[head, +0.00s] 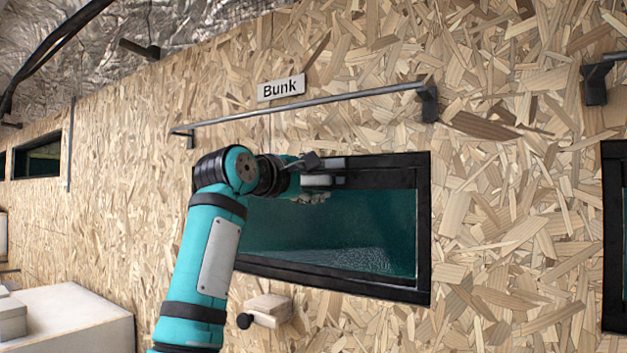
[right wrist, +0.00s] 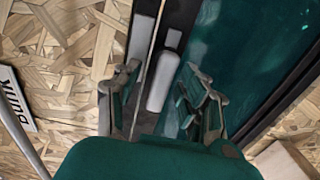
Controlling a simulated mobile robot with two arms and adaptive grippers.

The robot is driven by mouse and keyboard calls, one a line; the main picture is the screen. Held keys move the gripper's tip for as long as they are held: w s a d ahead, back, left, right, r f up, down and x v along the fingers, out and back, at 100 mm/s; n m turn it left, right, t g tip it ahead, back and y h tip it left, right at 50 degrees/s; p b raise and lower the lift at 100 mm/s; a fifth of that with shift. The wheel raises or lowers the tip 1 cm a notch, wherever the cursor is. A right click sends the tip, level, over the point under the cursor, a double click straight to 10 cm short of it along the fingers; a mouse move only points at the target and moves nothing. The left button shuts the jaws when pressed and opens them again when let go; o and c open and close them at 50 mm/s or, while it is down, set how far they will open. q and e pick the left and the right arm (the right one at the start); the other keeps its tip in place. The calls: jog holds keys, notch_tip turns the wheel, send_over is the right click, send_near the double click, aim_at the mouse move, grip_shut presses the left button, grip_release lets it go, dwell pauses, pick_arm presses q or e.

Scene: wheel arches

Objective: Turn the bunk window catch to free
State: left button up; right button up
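The bunk window (head: 330,230) has a dark frame and teal glass, set in the chipboard wall under a "Bunk" label (head: 281,88). Its pale catch (head: 318,180) is at the top of the frame; in the right wrist view the pale catch handle (right wrist: 163,82) runs along the frame edge. My right gripper (head: 309,181) is at the catch. In the right wrist view its fingers (right wrist: 160,103) are spread, one on each side of the handle, with gaps visible. Whether either finger touches it, I cannot tell. My left gripper is not in view.
A grey rail (head: 300,108) runs along the wall just above the window. A wooden block with a dark knob (head: 268,308) sits below the window. Another dark-framed window (head: 613,240) is at the right edge. A white box (head: 75,318) stands at the lower left.

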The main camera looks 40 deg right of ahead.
jog(key=shift+w+d+f, duration=0.1)
jog(key=shift+f, duration=0.05)
jog(key=v, duration=1.2)
